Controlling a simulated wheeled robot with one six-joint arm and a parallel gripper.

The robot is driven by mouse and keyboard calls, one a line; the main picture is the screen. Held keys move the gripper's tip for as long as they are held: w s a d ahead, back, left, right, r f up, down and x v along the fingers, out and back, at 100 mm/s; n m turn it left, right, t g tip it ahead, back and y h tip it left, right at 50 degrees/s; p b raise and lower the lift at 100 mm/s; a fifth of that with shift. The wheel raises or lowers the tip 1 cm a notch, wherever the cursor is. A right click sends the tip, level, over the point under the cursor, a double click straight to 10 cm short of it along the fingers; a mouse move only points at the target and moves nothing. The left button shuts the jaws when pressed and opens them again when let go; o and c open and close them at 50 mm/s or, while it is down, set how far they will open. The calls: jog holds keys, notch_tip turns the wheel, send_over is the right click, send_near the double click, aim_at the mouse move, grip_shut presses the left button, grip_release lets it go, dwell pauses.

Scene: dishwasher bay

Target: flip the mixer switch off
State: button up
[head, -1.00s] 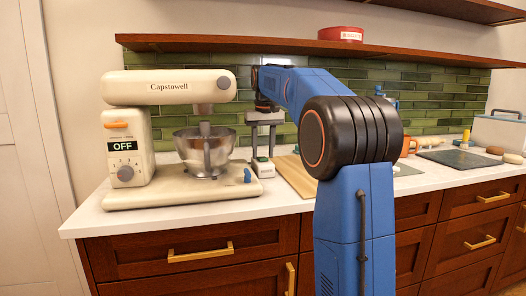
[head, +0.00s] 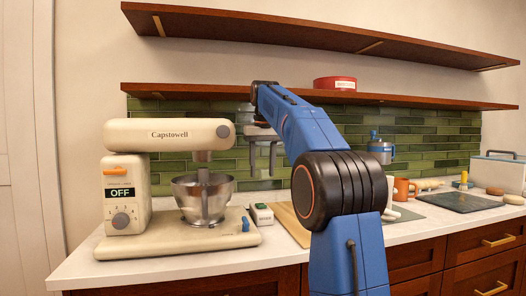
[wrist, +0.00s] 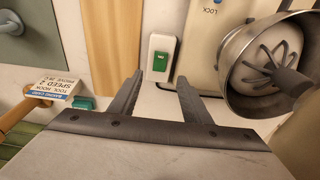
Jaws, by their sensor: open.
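The cream stand mixer (head: 168,134) stands at the left of the counter, its display (head: 120,193) reading OFF. A small white switch box (head: 262,213) with a green rocker lies on the counter just right of the mixer's base. In the wrist view the switch box (wrist: 161,58) lies beyond my fingertips, roughly centred between them; which way its rocker is tipped I cannot tell. My gripper (head: 262,171) is open and empty, fingers pointing down above the switch box with a visible gap. It also shows in the wrist view (wrist: 160,80).
The steel bowl (head: 203,199) sits left of my gripper. A wooden board (head: 290,222) lies to the right, partly behind my arm. In the wrist view a printed card (wrist: 50,82) and a green piece (wrist: 84,103) are at left. A shelf (head: 230,95) runs above.

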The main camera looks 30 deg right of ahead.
notch_tip(320, 180, up, 7)
jog(key=shift+s+f, duration=0.2)
jog(key=shift+s, duration=0.25)
jog(key=shift+s+a, duration=0.1)
dwell(0.4)
